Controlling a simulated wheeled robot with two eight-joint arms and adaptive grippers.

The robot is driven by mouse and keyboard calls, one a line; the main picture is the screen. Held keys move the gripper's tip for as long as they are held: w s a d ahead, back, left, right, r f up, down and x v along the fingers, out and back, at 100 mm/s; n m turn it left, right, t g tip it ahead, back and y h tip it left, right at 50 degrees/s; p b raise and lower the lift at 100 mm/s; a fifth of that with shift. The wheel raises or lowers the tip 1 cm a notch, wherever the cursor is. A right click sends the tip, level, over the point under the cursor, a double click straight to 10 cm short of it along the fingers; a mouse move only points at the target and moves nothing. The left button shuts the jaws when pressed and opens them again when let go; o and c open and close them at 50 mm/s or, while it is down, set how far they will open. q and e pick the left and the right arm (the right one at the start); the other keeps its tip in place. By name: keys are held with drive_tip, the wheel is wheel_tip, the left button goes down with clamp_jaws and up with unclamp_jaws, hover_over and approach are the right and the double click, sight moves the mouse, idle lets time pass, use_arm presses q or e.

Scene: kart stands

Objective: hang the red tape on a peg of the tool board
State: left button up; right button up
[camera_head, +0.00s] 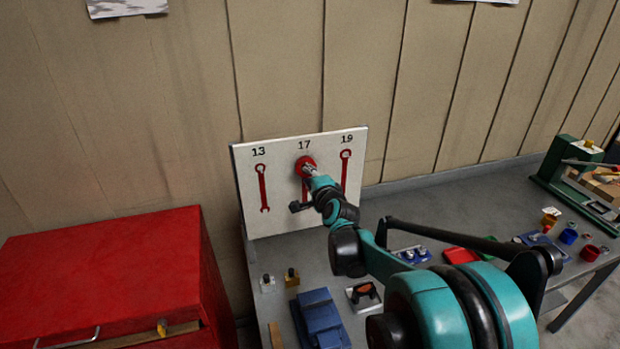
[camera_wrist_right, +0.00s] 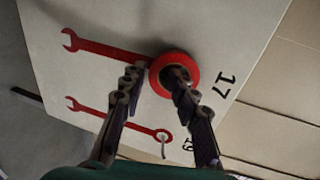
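The red tape (camera_head: 304,164) is a ring against the white tool board (camera_head: 284,222), just below the number 17. It also shows in the right wrist view (camera_wrist_right: 193,65). My right gripper (camera_head: 309,170) reaches up to it. In the right wrist view its two fingertips (camera_wrist_right: 158,76) straddle one wall of the ring, one outside and one at the hole, and appear closed on that wall. A finger covers the hole, so I cannot tell whether a peg passes through it. A small pale peg (camera_wrist_right: 163,150) shows at the 19 wrench outline. My left gripper is out of view.
The board stands at the back of the grey bench (camera_head: 440,203) against the wall. A red cabinet (camera_head: 110,265) is at left. A blue vise-like block (camera_head: 320,320), a red tray (camera_head: 460,255) and small parts lie on the bench. A green machine (camera_head: 560,170) stands far right.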

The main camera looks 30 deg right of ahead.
drive_tip(key=v, duration=1.2)
drive_tip(key=s+a+f+n+g+y+b, duration=0.1)
drive_tip(key=s+a+f+n+y+b, duration=0.15)
drive_tip(key=a+f+n, duration=0.3)
drive_tip(key=s+a+f+n+g+y+b, duration=0.1)
drive_tip(key=s+a+f+n+g+b, duration=0.2)
drive_tip(key=a+f, duration=0.35)
drive_tip(key=s+a+f+n+g+b, duration=0.4)
drive_tip(key=s+a+f+n+b, duration=0.2)
drive_tip(key=s+f+n, duration=0.6)
wheel_tip(320, 180, down, 2)
drive_tip(key=shift+s+a+f, duration=0.1)
drive_tip(key=shift+s+a, duration=0.3)
drive_tip(key=shift+a, duration=0.15)
